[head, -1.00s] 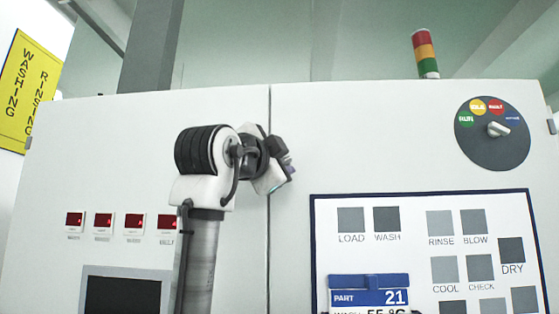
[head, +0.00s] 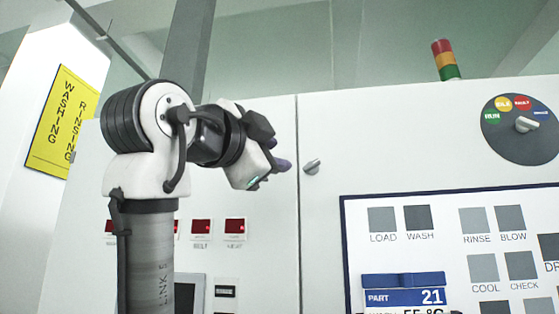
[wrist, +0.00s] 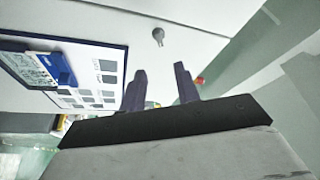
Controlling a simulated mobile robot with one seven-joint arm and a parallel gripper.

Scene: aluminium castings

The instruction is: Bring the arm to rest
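My arm rises at the left of the head view, bent over at its top, with my gripper (head: 279,155) pointing right in front of the white cabinet (head: 265,260). In the wrist view my gripper (wrist: 160,76) shows two dark fingers standing apart with nothing between them. It is open and empty. A small grey knob (head: 312,166) on the cabinet lies just right of the fingertips in the head view. The knob (wrist: 158,36) also shows beyond the fingers in the wrist view, apart from them.
A panel board (head: 450,245) with grey squares and a blue "PART 21" tag (head: 403,297) is at the right. A rotary dial (head: 521,128) and a stack light (head: 446,59) are at the upper right. A yellow washing and rinsing sign (head: 62,122) hangs at the left.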

